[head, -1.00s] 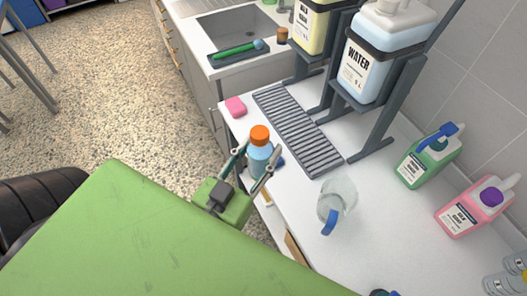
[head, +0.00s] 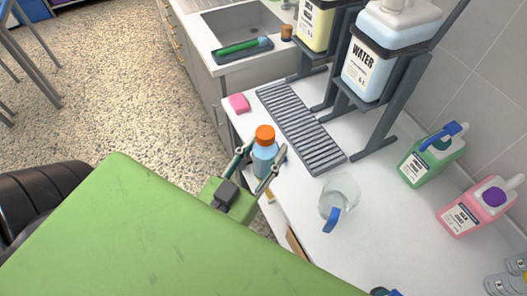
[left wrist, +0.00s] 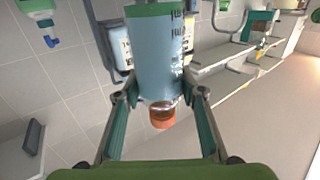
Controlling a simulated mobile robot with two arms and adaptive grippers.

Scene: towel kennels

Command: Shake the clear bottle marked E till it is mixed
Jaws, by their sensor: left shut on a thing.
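A clear bottle with blue liquid and an orange cap (head: 264,156) is held upright by my left gripper (head: 262,150), over the near edge of the white counter. The gripper's two fingers are shut on its sides. In the left wrist view, the bottle (left wrist: 158,50) fills the space between the fingers, its orange cap (left wrist: 162,117) at the bottom of the picture. Dark print and a green band show on it, but I cannot make out a letter E. My right gripper is in neither view.
A clear jug with a blue handle (head: 337,200) stands on the counter at right. A grey drain grid (head: 300,130), a pink sponge (head: 239,103) and a WATER container (head: 380,65) on a rack lie beyond. Green (head: 432,160) and pink (head: 480,207) jugs stand along the wall.

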